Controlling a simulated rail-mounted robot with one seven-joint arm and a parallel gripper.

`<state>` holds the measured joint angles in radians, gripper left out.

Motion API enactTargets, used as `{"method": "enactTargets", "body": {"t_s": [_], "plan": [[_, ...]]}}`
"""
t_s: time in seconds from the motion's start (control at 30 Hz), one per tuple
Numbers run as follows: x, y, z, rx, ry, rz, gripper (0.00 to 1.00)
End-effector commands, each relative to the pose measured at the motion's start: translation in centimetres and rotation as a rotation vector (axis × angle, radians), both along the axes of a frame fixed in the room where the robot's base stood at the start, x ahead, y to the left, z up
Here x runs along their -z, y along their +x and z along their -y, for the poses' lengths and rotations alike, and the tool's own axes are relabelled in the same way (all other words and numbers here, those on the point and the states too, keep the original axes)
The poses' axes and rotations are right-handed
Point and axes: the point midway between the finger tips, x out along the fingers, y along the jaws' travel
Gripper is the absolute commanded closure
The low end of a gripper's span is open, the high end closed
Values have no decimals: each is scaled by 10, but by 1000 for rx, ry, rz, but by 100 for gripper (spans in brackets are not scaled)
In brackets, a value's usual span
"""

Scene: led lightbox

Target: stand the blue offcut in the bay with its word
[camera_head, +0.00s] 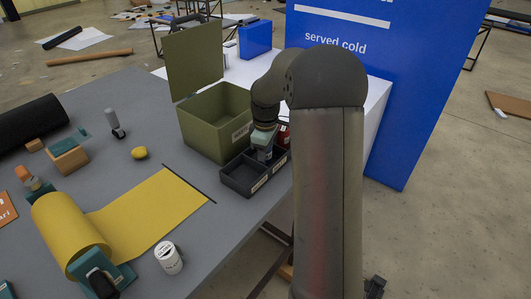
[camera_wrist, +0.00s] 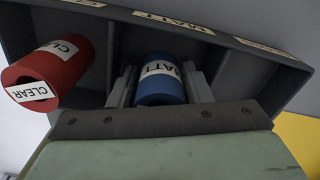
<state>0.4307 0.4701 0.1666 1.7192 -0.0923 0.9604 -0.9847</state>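The blue offcut (camera_wrist: 160,88) is a short cylinder with a white label that seems to read MATT. In the wrist view it is between the two fingers of my gripper (camera_wrist: 160,86), which sit close against its sides. It is at the middle bay of the dark tray (camera_wrist: 262,58), whose rim label there reads MATT. Whether its base touches the bay floor is hidden. In the head view my gripper (camera_head: 264,153) is low over the tray (camera_head: 240,184), and the blue offcut is hidden.
A red offcut (camera_wrist: 50,72) labelled CLEAR is in the neighbouring bay. An open olive box (camera_head: 212,125) stands directly behind the tray. A yellow sheet (camera_head: 150,212) unrolls across the grey table. A yellow lemon-like thing (camera_head: 139,153) and a white labelled cup (camera_head: 168,257) stand apart.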

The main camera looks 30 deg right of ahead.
Motion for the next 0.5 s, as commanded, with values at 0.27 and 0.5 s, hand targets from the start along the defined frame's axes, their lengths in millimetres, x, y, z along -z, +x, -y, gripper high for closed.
{"method": "enactTargets", "body": {"t_s": [0.27,0.5], "plan": [[-6,0,0,0,0,1,55],[-46,1,0,1,-2,7,55]]}}
